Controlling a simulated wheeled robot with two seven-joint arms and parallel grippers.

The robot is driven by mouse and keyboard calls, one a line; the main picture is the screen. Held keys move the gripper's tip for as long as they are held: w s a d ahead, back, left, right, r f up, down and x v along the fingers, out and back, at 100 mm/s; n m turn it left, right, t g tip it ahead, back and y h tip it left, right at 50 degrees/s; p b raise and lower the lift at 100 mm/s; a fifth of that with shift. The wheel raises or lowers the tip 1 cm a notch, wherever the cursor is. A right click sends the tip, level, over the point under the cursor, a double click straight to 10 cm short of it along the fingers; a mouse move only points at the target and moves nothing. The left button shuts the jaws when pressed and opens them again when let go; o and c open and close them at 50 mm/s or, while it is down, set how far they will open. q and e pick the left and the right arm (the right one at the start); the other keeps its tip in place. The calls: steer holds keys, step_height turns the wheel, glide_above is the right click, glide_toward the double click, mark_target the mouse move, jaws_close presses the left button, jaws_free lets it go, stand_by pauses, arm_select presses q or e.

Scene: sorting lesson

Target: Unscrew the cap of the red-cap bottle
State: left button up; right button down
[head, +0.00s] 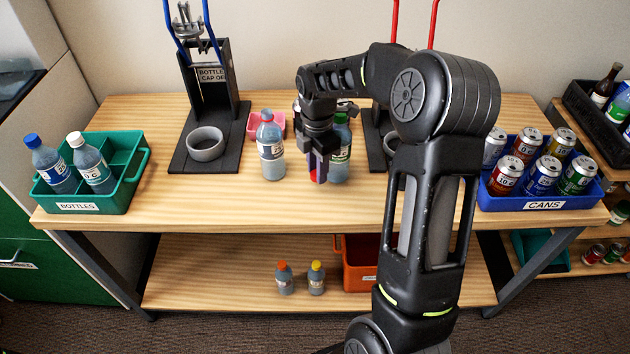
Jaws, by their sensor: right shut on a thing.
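My right gripper (320,172) points down over the middle of the table and is shut on a small red piece (313,177), which looks like the red cap. I cannot tell whether the gripper touches this bottle. My left gripper is not in view.
A black bottle-opener stand (222,85) with a grey ring stands at the back left; a similar stand is partly behind my arm. A green crate (122,197) holds two bottles at left. A blue crate (545,206) holds several cans at right. A pink container (252,122) stands behind.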

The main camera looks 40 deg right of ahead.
mark_target(317, 192)
steer(key=shift+f, duration=0.75)
steer(key=shift+f, duration=1.85)
steer(key=shift+f, duration=0.15)
steer(key=c, duration=1.1)
jaws_free()
steer(key=shift+c, duration=0.2)
